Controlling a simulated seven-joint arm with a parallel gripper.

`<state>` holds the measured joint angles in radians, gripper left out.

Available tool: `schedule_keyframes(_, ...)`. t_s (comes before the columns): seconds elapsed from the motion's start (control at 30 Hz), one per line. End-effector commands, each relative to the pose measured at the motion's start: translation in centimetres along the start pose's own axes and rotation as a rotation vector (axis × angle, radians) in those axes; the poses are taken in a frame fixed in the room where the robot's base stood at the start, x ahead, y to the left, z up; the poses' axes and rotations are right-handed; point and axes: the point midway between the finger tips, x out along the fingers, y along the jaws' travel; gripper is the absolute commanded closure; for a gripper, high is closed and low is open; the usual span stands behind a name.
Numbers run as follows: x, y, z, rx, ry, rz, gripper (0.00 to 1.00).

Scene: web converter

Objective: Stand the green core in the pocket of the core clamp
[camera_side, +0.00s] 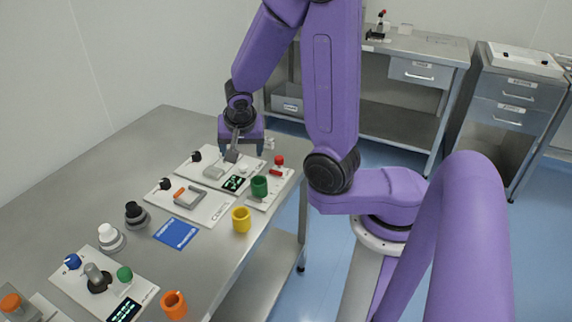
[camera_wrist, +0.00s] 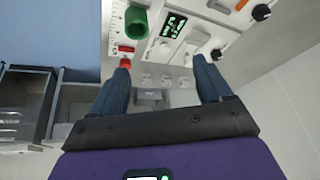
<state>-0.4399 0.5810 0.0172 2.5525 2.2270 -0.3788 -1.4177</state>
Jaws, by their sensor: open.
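The green core (camera_side: 260,187), a short hollow cylinder, stands on a white panel near the right edge of the bench. It also shows at the top of the wrist view (camera_wrist: 137,22), left of centre. What looks like the core clamp (camera_side: 203,208) is a white plate with a grey U-shaped bracket, an orange piece and a black knob, left of the core. Its pocket is not clearly visible. My gripper (camera_side: 241,151) is open and empty, above the far panel, behind and left of the core. In the wrist view, its fingers (camera_wrist: 162,62) are apart, with the core beyond the left finger.
A red knob (camera_side: 279,161) stands close behind the core. A yellow core (camera_side: 241,221) and an orange core (camera_side: 173,305) stand near the bench's front edge. The far left bench is clear.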

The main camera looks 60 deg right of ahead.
Motion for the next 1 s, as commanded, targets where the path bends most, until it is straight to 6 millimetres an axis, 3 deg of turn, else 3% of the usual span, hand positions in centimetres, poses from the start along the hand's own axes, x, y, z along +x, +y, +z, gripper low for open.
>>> schedule_keyframes(0.13, -0.9, -4.4, -0.7, -0.135, 0.044, -0.177, 0.22)
schedule_keyframes(0.27, -2.3, -7.9, -0.2, -0.261, 0.053, -0.336, 0.22)
schedule_keyframes(0.5, -5.8, -12.2, 3.3, -0.511, -0.004, -0.602, 0.22)
schedule_keyframes(0.63, -7.9, -12.9, 6.1, -0.659, -0.063, -0.719, 0.22)
schedule_keyframes(0.77, -9.9, -12.3, 9.0, -0.814, -0.136, -0.81, 0.22)
schedule_keyframes(1.0, -12.8, -8.3, 14.0, -1.121, -0.284, -0.898, 0.22)
